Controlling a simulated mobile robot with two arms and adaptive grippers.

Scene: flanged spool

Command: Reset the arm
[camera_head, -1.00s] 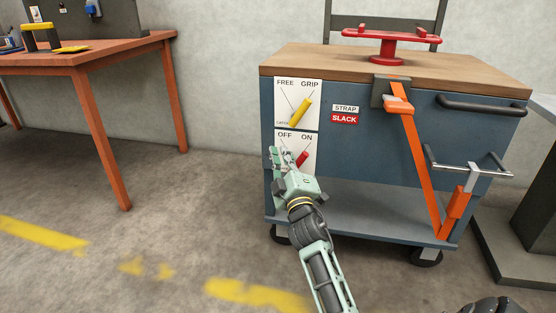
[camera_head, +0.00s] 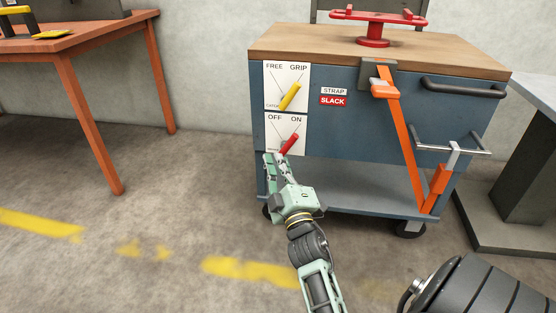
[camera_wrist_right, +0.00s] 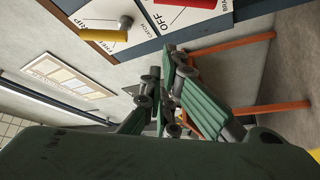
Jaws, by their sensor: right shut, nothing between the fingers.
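My right gripper (camera_head: 276,162) is shut and empty, in front of the lower left of the blue cart (camera_head: 375,140). It also shows in the wrist view (camera_wrist_right: 166,85). Its tips are just below and left of the red lever (camera_head: 289,144), which slants up toward ON; contact cannot be told. The red lever shows at the top of the wrist view (camera_wrist_right: 185,3). The yellow lever (camera_head: 290,96) above it slants up toward GRIP. A label reading STRAP SLACK (camera_head: 333,100) is beside the levers. My left gripper is not in view.
A red flanged piece (camera_head: 374,40) stands on the cart's wooden top (camera_head: 300,42). An orange strap (camera_head: 408,150) runs down the cart's front beside a black handle (camera_head: 465,89) and a metal rail (camera_head: 440,149). An orange table (camera_head: 95,52) is at left. Floor between is clear.

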